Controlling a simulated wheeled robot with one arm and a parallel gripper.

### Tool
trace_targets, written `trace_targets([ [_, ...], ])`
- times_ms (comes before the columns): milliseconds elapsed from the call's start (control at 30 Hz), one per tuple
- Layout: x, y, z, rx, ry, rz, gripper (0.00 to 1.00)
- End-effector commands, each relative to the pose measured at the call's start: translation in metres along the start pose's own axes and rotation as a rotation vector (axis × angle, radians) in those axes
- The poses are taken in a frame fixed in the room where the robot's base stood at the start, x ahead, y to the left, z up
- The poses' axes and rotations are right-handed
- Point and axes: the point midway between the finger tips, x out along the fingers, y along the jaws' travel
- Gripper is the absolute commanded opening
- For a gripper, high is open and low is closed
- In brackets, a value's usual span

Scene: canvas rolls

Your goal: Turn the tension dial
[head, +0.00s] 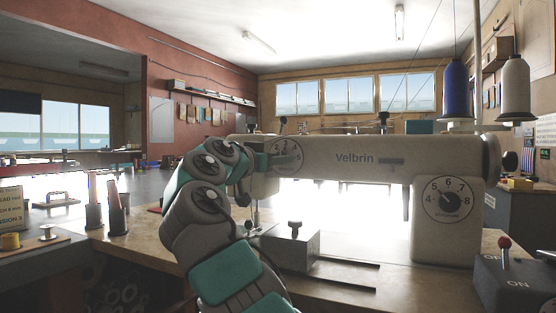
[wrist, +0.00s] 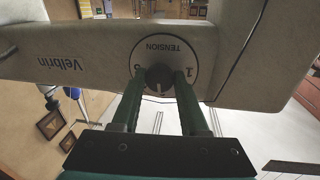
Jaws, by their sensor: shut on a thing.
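The tension dial (wrist: 159,76) is a dark round knob on a white plate marked TENSION, which appears upside down in the wrist view. The plate sits on the pale head of the Velbrin sewing machine (head: 340,158). My gripper (wrist: 161,80) has its two green fingers on either side of the knob, shut on it. A light pointer mark shows on the knob's lower edge. The fingers cover some of the plate's numbers; a 1 shows at right.
A second numbered dial (head: 450,199) is on the machine's right column. Blue (head: 455,88) and white (head: 514,86) thread cones stand above. A switch box with a red-knobbed lever (head: 504,270) is at lower right. A metal block (head: 290,246) lies below the machine's arm.

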Motion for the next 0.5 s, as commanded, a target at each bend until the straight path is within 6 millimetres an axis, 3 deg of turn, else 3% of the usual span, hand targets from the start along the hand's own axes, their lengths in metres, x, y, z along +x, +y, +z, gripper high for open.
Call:
trace_targets([
  [500,0.0005,0.0028,0.0002,-0.397,0.064,-0.005,0.00],
])
